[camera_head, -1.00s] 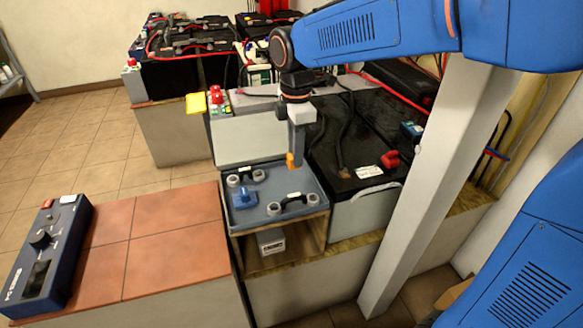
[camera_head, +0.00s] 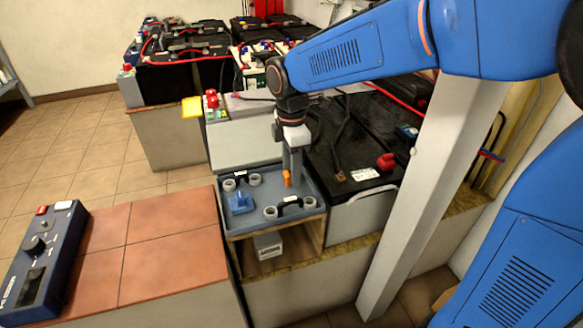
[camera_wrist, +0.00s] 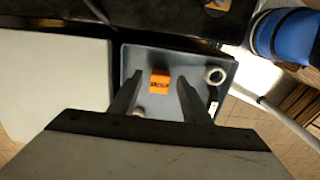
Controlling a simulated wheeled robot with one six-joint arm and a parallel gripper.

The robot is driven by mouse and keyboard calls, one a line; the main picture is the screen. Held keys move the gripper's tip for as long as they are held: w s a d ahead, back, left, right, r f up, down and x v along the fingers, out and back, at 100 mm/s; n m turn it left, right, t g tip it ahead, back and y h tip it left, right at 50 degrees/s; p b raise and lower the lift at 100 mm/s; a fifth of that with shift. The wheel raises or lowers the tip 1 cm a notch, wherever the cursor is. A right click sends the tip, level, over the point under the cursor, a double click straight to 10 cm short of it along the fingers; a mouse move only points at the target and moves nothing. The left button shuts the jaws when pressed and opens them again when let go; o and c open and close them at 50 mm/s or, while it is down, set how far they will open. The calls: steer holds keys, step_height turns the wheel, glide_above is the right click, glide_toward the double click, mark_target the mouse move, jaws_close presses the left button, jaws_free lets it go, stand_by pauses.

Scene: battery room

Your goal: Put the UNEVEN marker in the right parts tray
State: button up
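The orange marker (camera_head: 287,178) is a small block at the fingertips of my gripper (camera_head: 291,172), over or on the blue-grey tray (camera_head: 262,221). In the wrist view the marker (camera_wrist: 160,81) has dark lettering too small to read surely. It lies between the fingers of my gripper (camera_wrist: 160,92), with a gap on both sides, so the gripper is open. The tray floor (camera_wrist: 140,61) shows behind the marker. I cannot tell for sure that the marker touches it. No readable label shows whether this is the right parts tray.
The tray holds a blue block (camera_head: 240,203) and two black handles (camera_head: 290,204) with pale rings at their ends. A black battery (camera_head: 345,165) with a red cap stands close on the right. A tiled bench (camera_head: 165,240) is left.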

step_height(320, 180, up, 12)
steer(key=shift+r, duration=0.15)
stand_by(0.7)
